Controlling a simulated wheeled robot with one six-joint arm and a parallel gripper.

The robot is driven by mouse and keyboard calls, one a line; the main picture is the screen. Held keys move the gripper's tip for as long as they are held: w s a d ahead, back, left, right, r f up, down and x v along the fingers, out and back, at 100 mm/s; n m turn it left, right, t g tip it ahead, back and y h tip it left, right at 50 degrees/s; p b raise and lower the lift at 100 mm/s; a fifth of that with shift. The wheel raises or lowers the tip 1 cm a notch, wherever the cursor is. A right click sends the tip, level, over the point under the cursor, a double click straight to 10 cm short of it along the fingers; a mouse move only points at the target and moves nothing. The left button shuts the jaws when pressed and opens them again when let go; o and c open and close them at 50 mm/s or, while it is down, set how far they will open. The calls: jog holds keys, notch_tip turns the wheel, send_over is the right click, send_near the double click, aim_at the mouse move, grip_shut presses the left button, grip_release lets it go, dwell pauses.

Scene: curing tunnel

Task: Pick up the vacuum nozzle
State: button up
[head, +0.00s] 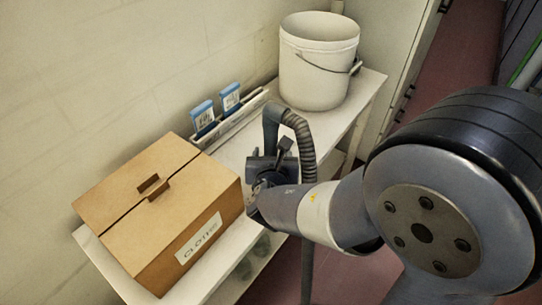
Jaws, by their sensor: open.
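The vacuum nozzle (270,122) is a dark grey curved tube with a ribbed hose, standing at the front middle of the white bench in the head view. The hose bends over to the right and down behind my arm. My gripper (268,172) is at the end of the grey and white wrist, low beside the nozzle's lower part. It is open. Dark parts overlap here, so I cannot tell whether its fingers touch the nozzle or stand around it. The nozzle's lower end is hidden by my gripper and wrist.
A cardboard box (135,215) labelled for cloths stands close on the left of the bench (235,152). A white tray (232,122) with blue-topped packets lies along the wall. A white bucket (315,75) stands at the back right.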

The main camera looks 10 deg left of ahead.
aim_at(271, 145)
jog(key=shift+a+x, duration=0.1)
jog(key=shift+x, duration=1.25)
jog(key=shift+a+x, duration=0.15)
jog(key=shift+x, duration=1.25)
jog(key=shift+r, duration=0.15)
jog(key=shift+c, duration=0.4)
jog(key=c, duration=1.1)
jog(key=shift+r, duration=0.1)
